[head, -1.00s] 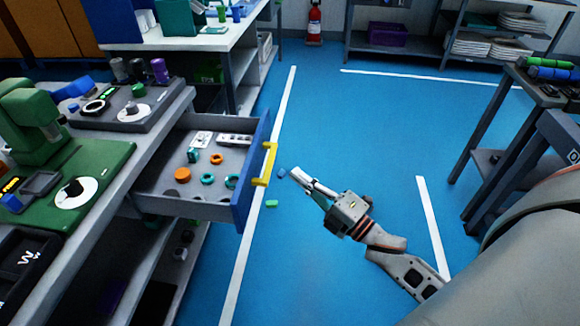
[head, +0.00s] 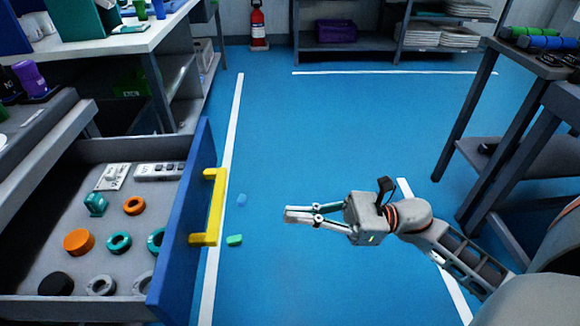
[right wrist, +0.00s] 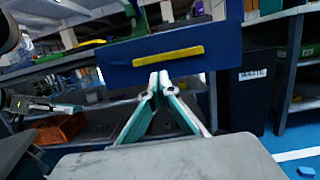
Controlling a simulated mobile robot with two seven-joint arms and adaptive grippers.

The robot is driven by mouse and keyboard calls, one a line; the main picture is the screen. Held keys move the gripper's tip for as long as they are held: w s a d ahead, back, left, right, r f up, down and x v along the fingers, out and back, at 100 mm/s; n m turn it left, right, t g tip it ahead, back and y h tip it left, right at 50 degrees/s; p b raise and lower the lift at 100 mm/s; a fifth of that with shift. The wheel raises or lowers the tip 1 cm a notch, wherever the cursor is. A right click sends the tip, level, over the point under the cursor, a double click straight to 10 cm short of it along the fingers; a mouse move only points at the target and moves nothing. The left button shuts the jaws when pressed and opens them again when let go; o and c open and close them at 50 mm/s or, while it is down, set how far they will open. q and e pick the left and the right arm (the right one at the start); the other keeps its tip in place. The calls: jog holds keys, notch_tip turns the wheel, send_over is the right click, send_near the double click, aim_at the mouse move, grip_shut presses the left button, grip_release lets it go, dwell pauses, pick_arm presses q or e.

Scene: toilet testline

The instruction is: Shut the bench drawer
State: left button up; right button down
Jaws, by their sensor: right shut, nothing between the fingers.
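The bench drawer (head: 185,225) stands open at the left of the head view, with a blue front and a yellow handle (head: 212,205). It holds orange, teal, grey and black rings and small parts. My right gripper (head: 287,214) is shut and empty, to the right of the handle and apart from it, over the blue floor. In the right wrist view the drawer front (right wrist: 115,72) and its yellow handle (right wrist: 155,57) lie ahead of the shut fingertips (right wrist: 156,80). My left gripper is not in the head view.
The bench top (head: 50,140) is at the left. A dark table (head: 520,150) stands at the right.

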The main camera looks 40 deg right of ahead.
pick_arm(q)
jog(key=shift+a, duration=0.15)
pick_arm(e)
jog(key=x, duration=1.1)
jog(key=shift+w+a, duration=0.15)
jog(key=shift+w, duration=0.05)
